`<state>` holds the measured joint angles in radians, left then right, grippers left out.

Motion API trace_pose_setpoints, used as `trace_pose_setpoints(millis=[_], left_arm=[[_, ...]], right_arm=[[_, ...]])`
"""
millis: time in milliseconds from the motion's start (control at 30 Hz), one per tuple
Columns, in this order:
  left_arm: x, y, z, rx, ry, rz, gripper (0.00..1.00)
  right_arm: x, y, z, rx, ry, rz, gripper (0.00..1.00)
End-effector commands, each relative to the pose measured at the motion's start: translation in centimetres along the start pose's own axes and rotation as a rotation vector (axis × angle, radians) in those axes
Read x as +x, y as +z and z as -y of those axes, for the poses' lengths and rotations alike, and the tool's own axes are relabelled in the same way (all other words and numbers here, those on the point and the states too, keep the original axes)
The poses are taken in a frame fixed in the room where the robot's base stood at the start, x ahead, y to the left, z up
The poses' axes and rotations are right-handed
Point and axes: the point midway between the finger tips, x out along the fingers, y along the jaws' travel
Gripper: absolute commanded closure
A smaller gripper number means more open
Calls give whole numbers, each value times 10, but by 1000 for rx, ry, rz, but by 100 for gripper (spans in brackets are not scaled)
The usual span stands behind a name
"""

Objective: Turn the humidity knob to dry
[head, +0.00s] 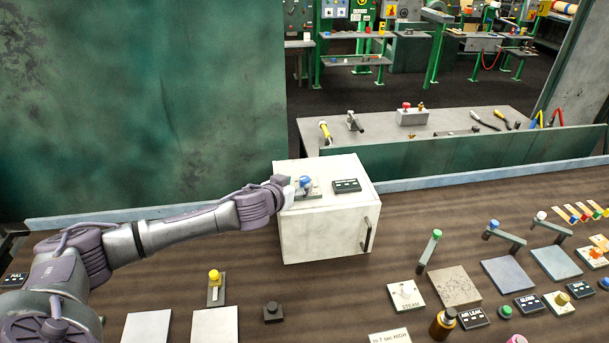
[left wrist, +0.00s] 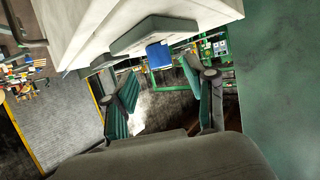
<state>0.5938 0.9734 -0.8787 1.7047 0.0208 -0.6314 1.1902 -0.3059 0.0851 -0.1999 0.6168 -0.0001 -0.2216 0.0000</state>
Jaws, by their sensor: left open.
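A blue knob (head: 305,181) stands on a pale plate on top of a white box (head: 325,232); its label is too small to read. My left gripper (head: 290,190) is at the left part of the box top, just left of the knob. In the left wrist view, the left gripper (left wrist: 163,88) is open, with two green-padded fingers spread apart. The blue knob (left wrist: 158,56) shows there near the fingertips, below the grey plate (left wrist: 155,32). I see no finger contact with it. My right gripper is not in view.
A dark label block (head: 346,185) sits right of the knob, and the box has a dark handle (head: 367,235). A yellow-topped lever (head: 214,288) and a black knob (head: 273,312) are in front. Several levers and buttons fill the right. A green wall (head: 140,100) rises behind my arm.

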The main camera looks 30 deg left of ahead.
Motion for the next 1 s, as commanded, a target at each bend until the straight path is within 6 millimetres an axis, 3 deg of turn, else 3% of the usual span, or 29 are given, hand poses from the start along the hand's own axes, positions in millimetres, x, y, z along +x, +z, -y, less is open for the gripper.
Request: trace_pose_setpoints(millis=[300, 767, 1000], left_arm=[[45, -1, 0, -1, -1, 0, 45], [55, 0, 0, 0, 0, 0, 45], [55, 0, 0, 0, 0, 0, 83]], right_arm=[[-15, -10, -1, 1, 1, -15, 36], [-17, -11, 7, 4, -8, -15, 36], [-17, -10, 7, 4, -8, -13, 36]])
